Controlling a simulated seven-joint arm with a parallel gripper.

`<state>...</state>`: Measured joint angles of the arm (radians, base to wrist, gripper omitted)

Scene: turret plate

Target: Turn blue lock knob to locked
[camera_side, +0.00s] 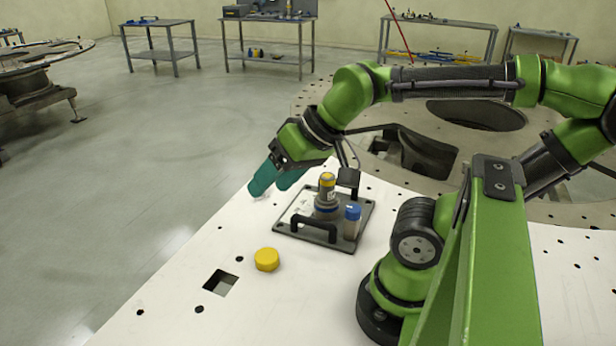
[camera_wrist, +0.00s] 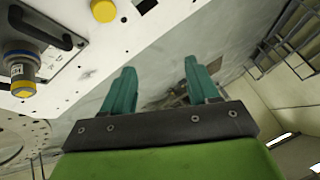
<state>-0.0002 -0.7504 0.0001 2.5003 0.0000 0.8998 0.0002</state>
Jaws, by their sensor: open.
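The blue lock knob (camera_side: 353,213) stands upright on a grey metal base at the right front edge of the turret plate (camera_side: 343,242). Its lock marking is too small to read. My gripper (camera_side: 272,182) has teal fingers and is beyond the plate's left far side, tilted down over the white table's edge, apart from the knob. In the wrist view my gripper (camera_wrist: 160,70) is open with nothing between the fingers. The plate (camera_wrist: 68,60) shows there at the upper left, and I cannot make out the blue knob in that view.
A yellow-topped cylinder (camera_side: 327,188) stands beside the knob on the plate, with a black handle (camera_side: 312,230) in front. A yellow cap (camera_side: 267,260) lies on the white table (camera_side: 180,290), near a square hole (camera_side: 221,282). The table's left front area is mostly clear.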

